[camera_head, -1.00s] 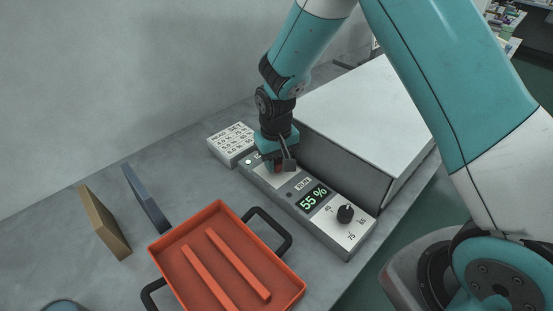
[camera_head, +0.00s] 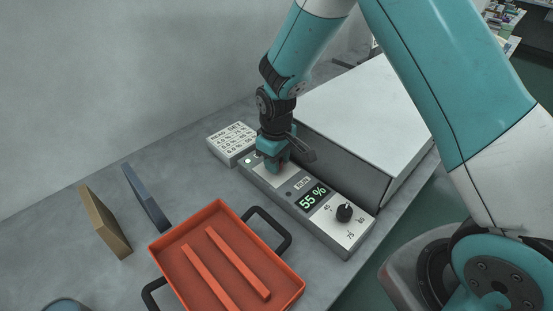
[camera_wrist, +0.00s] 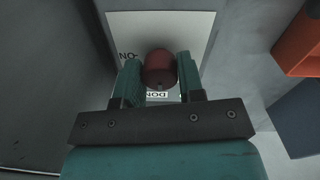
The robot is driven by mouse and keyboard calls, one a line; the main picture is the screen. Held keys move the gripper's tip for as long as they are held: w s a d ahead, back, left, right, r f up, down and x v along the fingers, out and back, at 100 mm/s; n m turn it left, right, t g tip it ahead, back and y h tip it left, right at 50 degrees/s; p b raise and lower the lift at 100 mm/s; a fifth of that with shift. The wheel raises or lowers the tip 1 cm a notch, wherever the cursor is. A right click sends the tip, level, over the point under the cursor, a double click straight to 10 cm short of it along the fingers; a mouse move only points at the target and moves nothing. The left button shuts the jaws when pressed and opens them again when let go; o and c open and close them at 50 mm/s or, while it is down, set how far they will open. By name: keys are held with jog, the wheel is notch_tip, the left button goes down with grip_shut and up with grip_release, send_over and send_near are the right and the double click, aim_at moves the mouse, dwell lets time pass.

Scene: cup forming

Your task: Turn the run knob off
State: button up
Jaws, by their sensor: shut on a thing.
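The run knob is red and sits at the upper left of the long grey control panel (camera_head: 330,236). In the wrist view the red knob (camera_wrist: 159,68) stands between the two teal fingers of my gripper (camera_wrist: 160,78). My gripper (camera_head: 273,168) points down over the panel and is shut on the knob. In the head view the fingers and wrist hide most of the knob. The wrist view shows part of an "ON" label beside the knob and other upside-down lettering under it. The display (camera_head: 312,198) reads 55 %.
A black dial (camera_head: 344,212) is on the panel's near end. A large grey box (camera_head: 365,110) stands close behind the panel. A white settings card block (camera_head: 231,140) is at its far end. An orange tray (camera_head: 222,218) and two upright plates lie to the left.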

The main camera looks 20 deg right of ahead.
jog(key=o, duration=0.9)
notch_tip(320, 180, up, 18)
jog(key=shift+s+a+f+b, duration=0.15)
jog(key=shift+f+b, duration=0.1)
jog(key=shift+b, duration=0.3)
jog(key=s+a+r+y, duration=0.1)
jog(key=s+r, duration=0.1)
jog(key=s, duration=0.6)
jog(key=s+a+r+y, duration=0.1)
jog(key=s+y, duration=0.1)
jog(key=s, duration=0.6)
jog(key=s+a+r+y, duration=0.1)
jog(key=s+a+r, duration=0.1)
jog(key=s, duration=0.6)
jog(key=shift+s+a+r, duration=0.1)
jog(key=shift+s+r, duration=0.1)
jog(key=shift+r, duration=0.1)
